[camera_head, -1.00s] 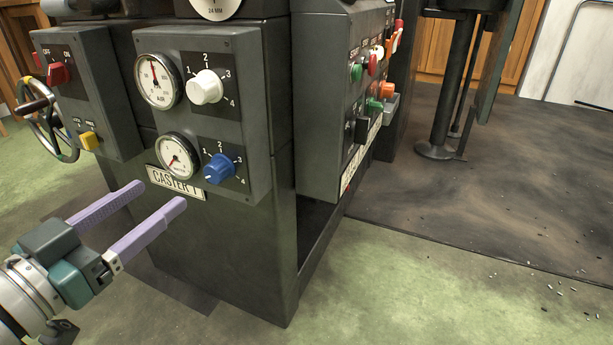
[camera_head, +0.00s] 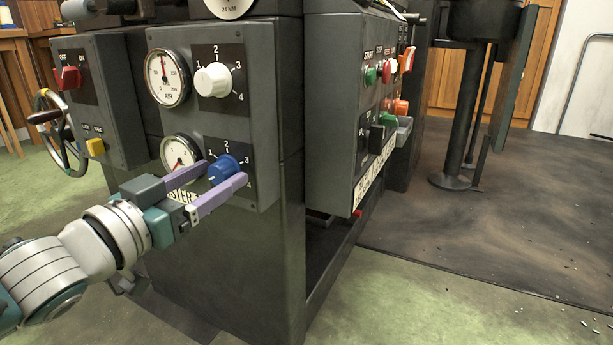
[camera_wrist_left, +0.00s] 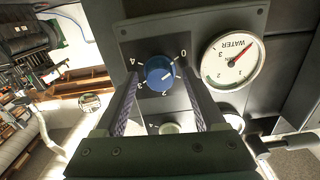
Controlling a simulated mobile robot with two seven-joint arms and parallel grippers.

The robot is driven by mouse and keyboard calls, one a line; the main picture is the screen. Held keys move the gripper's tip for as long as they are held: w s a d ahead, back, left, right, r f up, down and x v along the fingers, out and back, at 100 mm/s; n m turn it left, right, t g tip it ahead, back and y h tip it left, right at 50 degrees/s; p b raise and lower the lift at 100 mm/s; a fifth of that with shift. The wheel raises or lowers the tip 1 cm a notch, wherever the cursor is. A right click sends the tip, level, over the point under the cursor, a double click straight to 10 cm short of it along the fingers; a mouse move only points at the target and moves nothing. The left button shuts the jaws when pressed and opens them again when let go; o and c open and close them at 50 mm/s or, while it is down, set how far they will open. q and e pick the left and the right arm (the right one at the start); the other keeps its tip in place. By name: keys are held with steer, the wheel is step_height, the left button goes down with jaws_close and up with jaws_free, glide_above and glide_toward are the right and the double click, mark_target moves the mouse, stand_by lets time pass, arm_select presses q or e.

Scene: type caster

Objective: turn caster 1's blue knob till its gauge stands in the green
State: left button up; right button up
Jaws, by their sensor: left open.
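Caster 1's blue knob (camera_head: 223,169) sits on the lower right of the dark grey panel. My left gripper (camera_head: 226,171) is open, with its purple fingers on either side of the knob. In the left wrist view the knob (camera_wrist_left: 160,73) lies between the fingertips, and I cannot tell whether they touch it. The lower gauge (camera_head: 178,152) is partly hidden by a finger in the head view. My right gripper is not in view.
The white knob (camera_head: 213,81) and the AIR gauge (camera_head: 167,78) are above on the panel. A side box with a red switch (camera_head: 67,77) and a yellow switch (camera_head: 95,147) stands at left. A button box (camera_head: 335,130) juts out at right.

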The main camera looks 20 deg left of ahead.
arm_select(q)
jaws_close()
stand_by(0.6)
